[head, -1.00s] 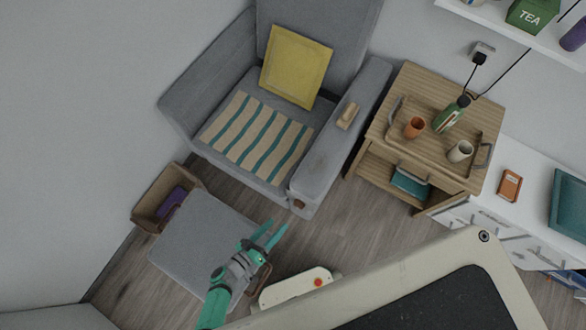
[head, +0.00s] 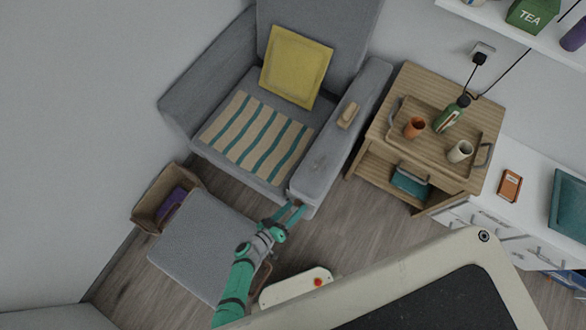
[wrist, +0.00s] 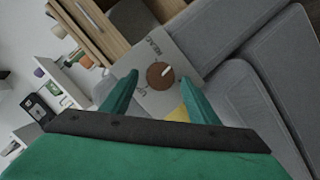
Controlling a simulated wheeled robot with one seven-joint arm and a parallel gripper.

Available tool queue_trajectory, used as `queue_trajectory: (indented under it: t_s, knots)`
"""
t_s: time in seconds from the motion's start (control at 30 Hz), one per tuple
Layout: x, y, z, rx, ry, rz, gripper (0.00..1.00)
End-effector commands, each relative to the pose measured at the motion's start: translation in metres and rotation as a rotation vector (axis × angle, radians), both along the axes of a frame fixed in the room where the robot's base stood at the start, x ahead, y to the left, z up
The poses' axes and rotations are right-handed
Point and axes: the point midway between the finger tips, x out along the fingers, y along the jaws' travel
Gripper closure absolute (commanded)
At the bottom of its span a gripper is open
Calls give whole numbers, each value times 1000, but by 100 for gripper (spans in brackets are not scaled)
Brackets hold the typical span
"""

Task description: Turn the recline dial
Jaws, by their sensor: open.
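The recline dial (wrist: 160,75) is a round brown knob with a pale pointer mark, set on a grey panel (wrist: 155,45) with lettering at the front of the armchair's arm. It shows in the wrist view, just beyond and between my fingertips. My gripper (wrist: 152,85) is open, with its green fingers on either side of the dial; I cannot tell whether they touch it. In the head view my gripper (head: 292,210) reaches the front end of the armchair's right arm (head: 325,160), where my fingers cover most of the dial.
A grey footstool (head: 200,245) stands below my arm, with a cardboard box (head: 150,210) beside it. A wooden side table (head: 400,130) with a tray of cups and a green bottle stands right of the armchair. Wooden floor (head: 355,225) is clear between them.

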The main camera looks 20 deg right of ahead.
Motion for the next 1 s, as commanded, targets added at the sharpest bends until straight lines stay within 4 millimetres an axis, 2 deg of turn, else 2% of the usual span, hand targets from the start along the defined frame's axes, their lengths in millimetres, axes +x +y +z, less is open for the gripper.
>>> queue_trajectory:
  t_s: [0.23, 0.27, 0.4, 0.43, 0.77, 1.0]
  knots:
    - [0, -1, 0, 0, 0, 0, 46]
    - [0, -1, 0, 0, -1, 0, 48]
    - [0, 0, 0, 0, -1, 0, 81]
    - [0, 0, 0, 0, -1, 0, 87]
    - [0, -1, 0, 20, -26, 1, 86]
    - [-1, -1, 2, 98, -128, 2, 86]
